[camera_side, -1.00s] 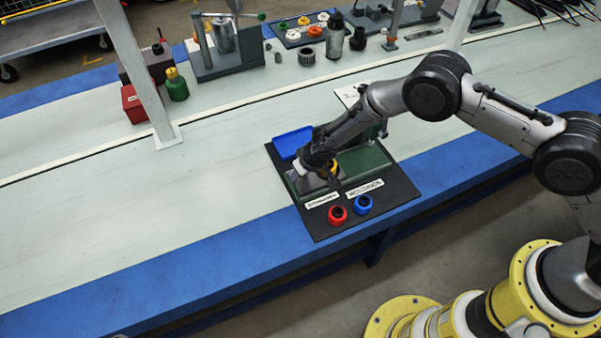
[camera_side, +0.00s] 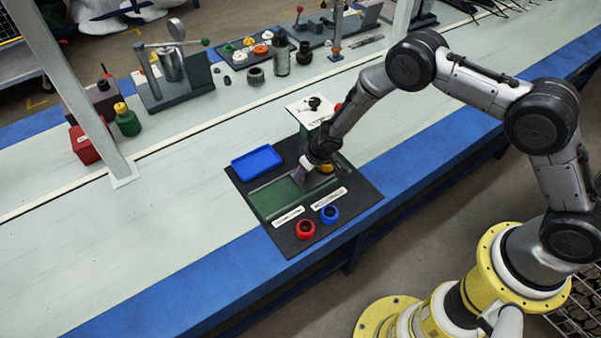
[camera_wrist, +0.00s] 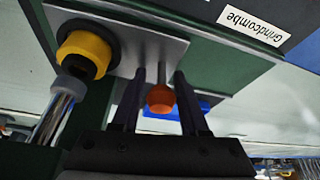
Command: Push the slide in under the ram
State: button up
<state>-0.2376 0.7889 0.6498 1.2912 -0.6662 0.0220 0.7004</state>
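The slide (camera_wrist: 125,28) is a silver plate on a green base (camera_side: 275,197). It carries a yellow ring with a dark centre (camera_wrist: 86,52) and an orange knob (camera_wrist: 160,99) on a thin stem. My gripper (camera_wrist: 160,72) has one finger on each side of the knob, with narrow gaps showing. In the side view my gripper (camera_side: 318,172) is down at the slide and hides part of it. The ram (camera_wrist: 52,118) is a chrome rod with a grey end beside the yellow ring. The grey end overlaps the ring's edge in the wrist view; I cannot tell whether they touch.
A black mat (camera_side: 352,200) holds an empty blue tray (camera_side: 257,162), a red ring (camera_side: 305,229), a blue ring (camera_side: 329,213) and two white labels.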

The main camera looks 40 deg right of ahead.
jog(key=o, duration=0.4)
jog(key=shift+d, duration=0.25)
jog(key=shift+a, duration=0.1)
jog(key=v, duration=1.4)
